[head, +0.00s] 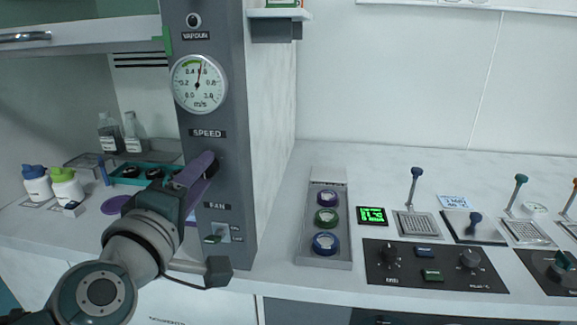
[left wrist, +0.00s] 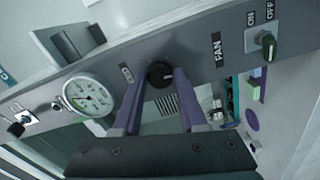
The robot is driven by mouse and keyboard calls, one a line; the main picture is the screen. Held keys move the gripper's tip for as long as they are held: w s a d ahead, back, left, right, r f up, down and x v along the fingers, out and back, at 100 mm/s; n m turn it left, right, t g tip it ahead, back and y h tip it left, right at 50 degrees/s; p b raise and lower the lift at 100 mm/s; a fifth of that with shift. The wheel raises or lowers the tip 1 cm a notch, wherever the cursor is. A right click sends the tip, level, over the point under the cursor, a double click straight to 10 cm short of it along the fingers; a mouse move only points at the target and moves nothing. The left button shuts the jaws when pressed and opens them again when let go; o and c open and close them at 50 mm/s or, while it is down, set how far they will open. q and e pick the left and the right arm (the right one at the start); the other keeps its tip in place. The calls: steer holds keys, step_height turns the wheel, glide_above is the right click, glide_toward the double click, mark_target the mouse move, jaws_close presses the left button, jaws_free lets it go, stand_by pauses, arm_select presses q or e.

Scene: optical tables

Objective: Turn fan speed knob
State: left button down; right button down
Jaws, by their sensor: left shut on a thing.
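The fan speed knob (left wrist: 159,74) is a round black knob with a light mark, on the grey panel (left wrist: 205,55). My left gripper (left wrist: 161,76) has its two purple fingers on either side of the knob and is shut on it. In the head view my left gripper (head: 206,164) reaches the panel just below the SPEED label (head: 207,133) and hides the knob. The round m/s gauge (head: 199,84) sits above, its needle pointing nearly straight up; it also shows in the left wrist view (left wrist: 88,97). My right gripper is out of view.
Below the knob is the FAN switch (head: 217,236) with ON and OFF marks. Bottles (head: 66,187) and a teal rack (head: 135,174) stand inside the hood to the left. A tray with coloured rings (head: 325,220) and control panels (head: 435,267) lie on the bench to the right.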

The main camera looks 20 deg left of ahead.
arm_select(q)
steer(key=shift+c, duration=2.2)
jaws_free()
steer(key=v, duration=1)
